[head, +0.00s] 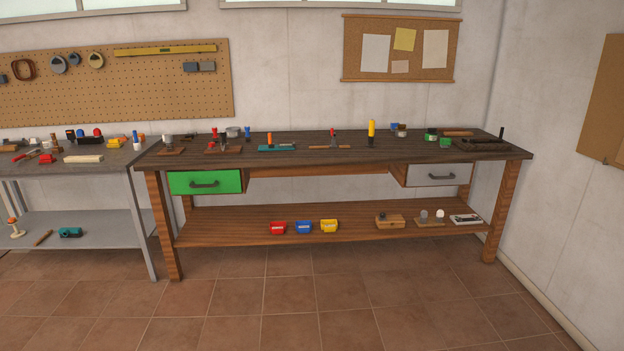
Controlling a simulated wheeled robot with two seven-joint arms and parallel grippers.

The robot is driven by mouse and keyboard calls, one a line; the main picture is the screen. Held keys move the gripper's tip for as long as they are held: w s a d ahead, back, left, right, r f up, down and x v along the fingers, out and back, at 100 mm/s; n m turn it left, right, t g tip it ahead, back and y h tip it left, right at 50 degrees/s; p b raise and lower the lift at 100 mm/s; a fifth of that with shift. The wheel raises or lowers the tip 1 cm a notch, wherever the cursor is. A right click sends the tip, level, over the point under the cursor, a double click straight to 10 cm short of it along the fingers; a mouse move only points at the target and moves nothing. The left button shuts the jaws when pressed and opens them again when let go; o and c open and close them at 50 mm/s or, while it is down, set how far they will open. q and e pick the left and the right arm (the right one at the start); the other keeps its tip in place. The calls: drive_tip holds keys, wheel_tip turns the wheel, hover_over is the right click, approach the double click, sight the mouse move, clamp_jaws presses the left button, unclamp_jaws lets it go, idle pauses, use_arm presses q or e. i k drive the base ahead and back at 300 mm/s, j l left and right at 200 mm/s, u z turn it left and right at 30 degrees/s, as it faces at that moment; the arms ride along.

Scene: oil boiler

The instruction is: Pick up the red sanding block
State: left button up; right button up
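I cannot tell for sure which thing is the red sanding block, as the small items are far off. A small red block-like item (47,158) lies on the grey bench at the left, near its front. Another small red-topped item (97,132) is at the back of the same bench. Small red parts (214,134) also show among tools at the left end of the wooden workbench. Neither of my grippers is in view.
The tiled floor (330,300) in front is clear.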

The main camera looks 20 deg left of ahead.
sight(48, 159)
drive_tip(key=i+j+u, duration=0.2)
drive_tip(key=i+u, duration=0.25)
drive_tip(key=i, duration=0.15)
drive_tip(key=i+u, duration=0.45)
drive_tip(key=i, duration=0.2)
drive_tip(key=i+l+u, duration=0.25)
drive_tip(key=i+u, duration=0.25)
drive_tip(key=i+j+u, duration=0.25)
drive_tip(key=i+u, duration=0.65)
drive_tip(key=i, duration=0.15)
drive_tip(key=i+l+u, duration=0.1)
drive_tip(key=i+u, duration=0.4)
drive_tip(key=i+l+u, duration=0.45)
drive_tip(key=i, duration=0.15)
drive_tip(key=j, duration=0.1)
